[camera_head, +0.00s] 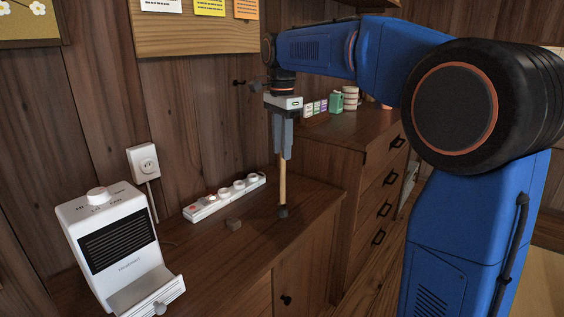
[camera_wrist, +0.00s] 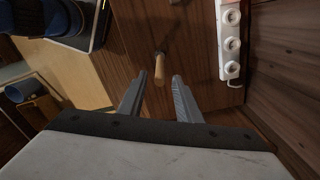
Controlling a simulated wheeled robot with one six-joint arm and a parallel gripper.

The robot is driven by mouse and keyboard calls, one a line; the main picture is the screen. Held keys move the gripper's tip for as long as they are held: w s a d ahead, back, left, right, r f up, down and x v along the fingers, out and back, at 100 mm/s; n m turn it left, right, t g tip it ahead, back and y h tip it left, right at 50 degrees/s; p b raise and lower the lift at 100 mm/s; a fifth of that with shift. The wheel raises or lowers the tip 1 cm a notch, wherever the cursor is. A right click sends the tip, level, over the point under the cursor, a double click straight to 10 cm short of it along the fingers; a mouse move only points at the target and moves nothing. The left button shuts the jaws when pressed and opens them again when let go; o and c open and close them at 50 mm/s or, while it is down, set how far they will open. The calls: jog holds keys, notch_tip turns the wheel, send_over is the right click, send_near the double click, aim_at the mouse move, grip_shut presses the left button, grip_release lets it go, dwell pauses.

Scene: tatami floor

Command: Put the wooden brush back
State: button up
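The wooden brush (camera_head: 282,184) has a light wooden handle and a small dark head. It looks upright, head down, at the cabinet top near its front edge; whether the head touches the wood is hard to tell. My gripper (camera_head: 283,157) points straight down over it, with the handle showing below the fingertips. In the wrist view the handle (camera_wrist: 159,70) shows between the two fingers of my gripper (camera_wrist: 160,76), with a gap on each side. The fingers are apart and do not appear to touch it.
A white heater (camera_head: 115,250) stands at left. A taller drawer cabinet (camera_head: 375,180) with small items stands behind at right. A dark hook (camera_head: 239,83) is on the wall.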

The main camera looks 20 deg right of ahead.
jog(key=shift+r, duration=0.95)
jog(key=shift+d+r, duration=0.1)
jog(key=shift+d, duration=0.35)
jog(key=s+d+f+n+t, duration=0.1)
jog(key=s+d+f+n, duration=0.15)
jog(key=s, duration=0.55)
jog(key=s+d+f+n+t, duration=0.15)
jog(key=s+n, duration=0.25)
jog(key=s, duration=0.4)
jog(key=s+d+f+n+t, duration=0.2)
jog(key=s+f+n, duration=0.7)
jog(key=s+f, duration=0.8)
jog(key=shift+s+d+f, duration=0.15)
jog(key=shift+s+f, duration=0.05)
jog(key=shift+f, duration=0.2)
